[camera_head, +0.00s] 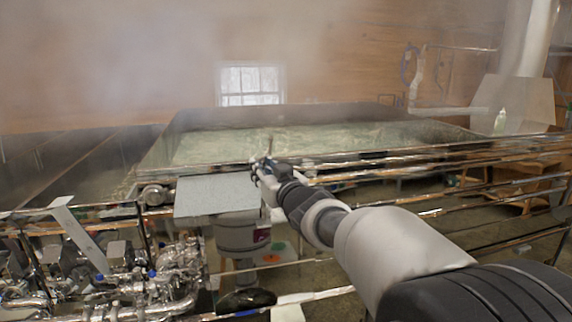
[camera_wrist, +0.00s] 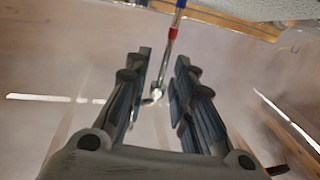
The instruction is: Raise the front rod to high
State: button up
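A thin metal rod (camera_wrist: 168,50) with a blue band and a red band shows in the wrist view. It runs down from the top edge to a small bent end between my fingers, with visible gaps on both sides. My gripper (camera_wrist: 164,62) is open, its two fingers apart. In the head view my gripper (camera_head: 260,168) is at the near rim of the steaming pan, beside a small upright rod (camera_head: 269,147). I cannot tell whether this is the banded rod or whether it is the front rod. Its lower part is hidden by my gripper.
The wide pan (camera_head: 185,150) of pale, steaming liquid lies behind my gripper. Shiny pipework (camera_head: 165,285) crowds the lower left. Long horizontal rails (camera_head: 430,172) run to the right.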

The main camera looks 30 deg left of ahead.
jog(key=shift+w+a, duration=0.3)
jog(key=shift+a, duration=0.15)
jog(key=shift+c, duration=0.5)
grip_shut()
